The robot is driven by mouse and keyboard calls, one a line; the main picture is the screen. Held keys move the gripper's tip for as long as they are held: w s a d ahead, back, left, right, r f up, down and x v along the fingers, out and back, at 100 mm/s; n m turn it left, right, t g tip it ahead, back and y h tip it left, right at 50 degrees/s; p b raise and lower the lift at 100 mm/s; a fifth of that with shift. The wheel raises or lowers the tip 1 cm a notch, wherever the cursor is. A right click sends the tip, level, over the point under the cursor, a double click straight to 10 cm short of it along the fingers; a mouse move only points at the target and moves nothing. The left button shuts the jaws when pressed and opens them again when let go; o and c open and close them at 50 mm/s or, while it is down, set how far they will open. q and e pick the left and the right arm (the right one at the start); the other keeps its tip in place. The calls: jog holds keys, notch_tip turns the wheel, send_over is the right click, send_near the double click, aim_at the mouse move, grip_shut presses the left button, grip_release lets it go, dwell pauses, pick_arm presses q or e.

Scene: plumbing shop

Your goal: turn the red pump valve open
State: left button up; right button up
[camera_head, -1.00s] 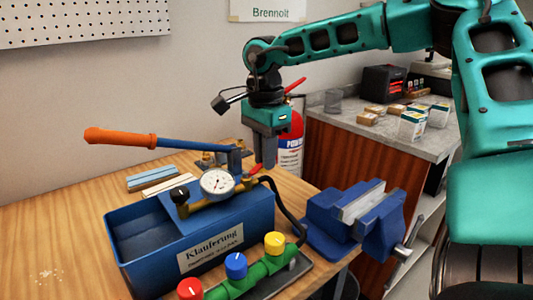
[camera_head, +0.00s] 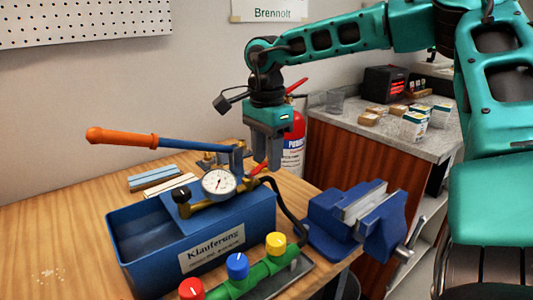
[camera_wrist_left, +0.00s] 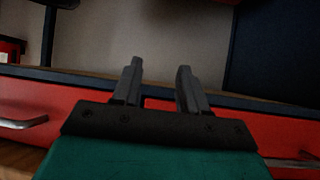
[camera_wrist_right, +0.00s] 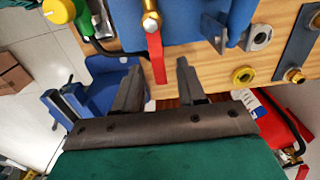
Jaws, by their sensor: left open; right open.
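The blue test pump (camera_head: 150,250) stands on the wooden bench with its orange-handled lever, gauge and brass fittings. Its red valve lever (camera_head: 258,168) shows at the right end of the brass fitting, and in the right wrist view the red lever (camera_wrist_right: 156,58) hangs down from a brass knob, its lower end between the fingertips in the picture. My right gripper (camera_head: 267,160) points down, open, just above and behind the valve; I cannot tell whether it touches the lever. My left gripper (camera_wrist_left: 160,70) is open and empty, in the left wrist view only.
A blue vise (camera_head: 350,215) stands right of the pump at the bench edge. A green manifold (camera_head: 260,270) with red, blue and yellow knobs is in front. A fire extinguisher (camera_head: 293,145) is behind my right gripper. Red drawers (camera_wrist_left: 40,110) are near my left gripper.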

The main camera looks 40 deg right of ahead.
aim_at(266, 163)
notch_tip(266, 163, up, 13)
jog(key=p, duration=0.1)
dwell(0.3)
jog(key=shift+f, duration=0.15)
dwell(0.4)
